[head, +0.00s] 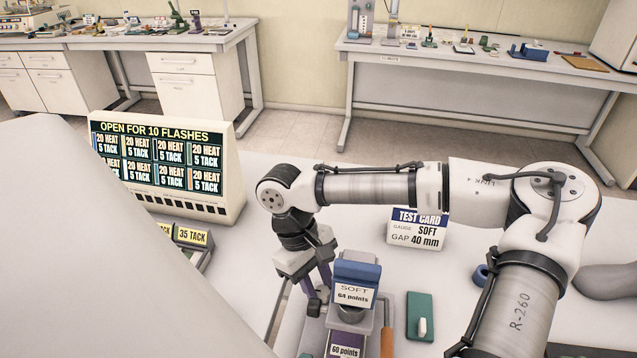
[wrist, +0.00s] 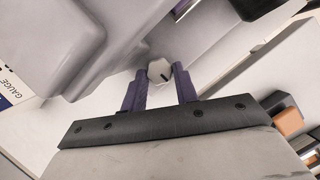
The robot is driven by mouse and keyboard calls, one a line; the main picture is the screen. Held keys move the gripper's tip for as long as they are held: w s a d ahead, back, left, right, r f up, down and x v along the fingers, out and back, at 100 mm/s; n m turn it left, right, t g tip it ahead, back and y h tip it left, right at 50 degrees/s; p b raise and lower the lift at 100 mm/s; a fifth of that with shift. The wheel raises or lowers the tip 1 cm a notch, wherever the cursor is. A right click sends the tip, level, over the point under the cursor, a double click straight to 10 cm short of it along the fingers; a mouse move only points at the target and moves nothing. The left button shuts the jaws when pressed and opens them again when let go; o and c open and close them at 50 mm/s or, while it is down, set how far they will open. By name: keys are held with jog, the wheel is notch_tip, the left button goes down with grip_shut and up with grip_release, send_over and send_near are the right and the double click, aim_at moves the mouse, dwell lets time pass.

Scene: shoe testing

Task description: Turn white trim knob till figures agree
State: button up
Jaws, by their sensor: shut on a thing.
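The white trim knob (wrist: 159,70) shows in the wrist view as a small white faceted knob with a dark line on its face. My gripper (head: 316,292) has its two purple fingers on either side of it, shut on it. In the head view the knob is hidden behind my gripper. My gripper is at the left side of the grey instrument (head: 350,316). Its blue-topped upper part carries a label (head: 354,295) reading "SOFT 64 points". A lower purple-framed label (head: 345,351) reads "60 points".
A test card (head: 416,229) reads gauge SOFT, gap 40 mm. A green block (head: 419,305) and an orange bar (head: 387,330) lie right of the instrument. A flash board (head: 165,190) and a tray with "35 TACK" (head: 192,236) stand left. Benches line the back.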

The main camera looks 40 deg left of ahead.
jog(key=n+t, duration=0.1)
jog(key=n, duration=0.2)
jog(key=shift+s+n, duration=0.15)
jog(key=shift+n, duration=0.15)
jog(key=shift+s+d+n+t+y, duration=0.1)
jog(key=shift+n+t+y, duration=0.5)
jog(key=shift+n, duration=1)
jog(key=shift+n+t, duration=0.3)
jog(key=o, duration=0.7)
jog(key=shift+r, duration=0.1)
jog(key=b+v, duration=0.1)
jog(key=v, duration=1.2)
jog(key=shift+a+r+b, duration=0.3)
jog(key=shift+a+b, duration=0.05)
jog(key=shift+s, duration=0.15)
